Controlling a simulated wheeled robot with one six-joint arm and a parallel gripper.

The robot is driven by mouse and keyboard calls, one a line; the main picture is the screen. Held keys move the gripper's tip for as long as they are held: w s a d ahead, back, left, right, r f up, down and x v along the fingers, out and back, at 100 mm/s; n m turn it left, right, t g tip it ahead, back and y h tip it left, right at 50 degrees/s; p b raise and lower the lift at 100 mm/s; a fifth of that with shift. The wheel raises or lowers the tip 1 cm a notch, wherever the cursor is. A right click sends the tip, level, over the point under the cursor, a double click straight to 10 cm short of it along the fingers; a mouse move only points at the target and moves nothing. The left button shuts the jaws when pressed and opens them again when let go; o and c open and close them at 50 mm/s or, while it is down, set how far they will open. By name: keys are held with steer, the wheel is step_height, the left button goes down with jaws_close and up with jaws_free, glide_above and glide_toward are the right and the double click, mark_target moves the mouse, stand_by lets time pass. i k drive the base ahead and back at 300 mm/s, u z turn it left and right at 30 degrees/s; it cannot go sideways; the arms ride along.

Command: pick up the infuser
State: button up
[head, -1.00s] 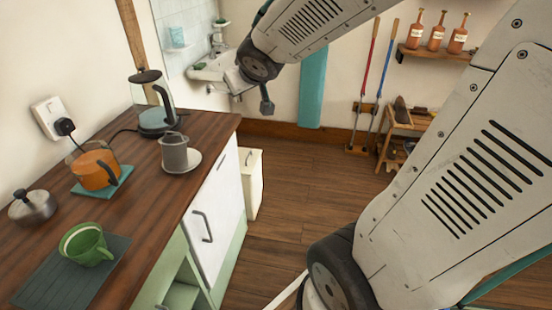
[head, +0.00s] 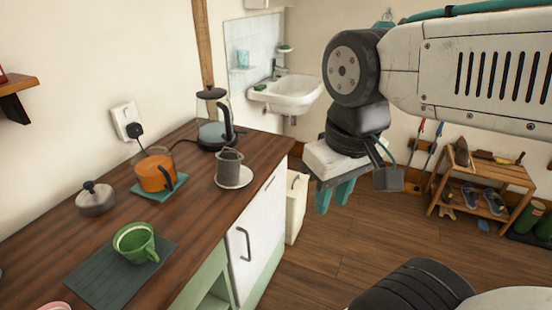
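The infuser (head: 229,163), a dark grey mesh cup with a handle, stands upright on a white saucer (head: 236,183) near the counter's right edge. My gripper (head: 335,197), with teal fingers pointing down, hangs over the floor to the right of the counter, clear of the infuser. The fingers overlap in this view, so their opening is unclear. I see nothing held between them.
A sink (head: 290,92) is beyond.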

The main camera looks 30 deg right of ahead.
mark_target(229, 162)
steer(key=u, duration=1.7)
steer(key=k, duration=0.95)
steer(key=z, duration=1.6)
steer(key=i, duration=1)
steer(key=z, duration=0.05)
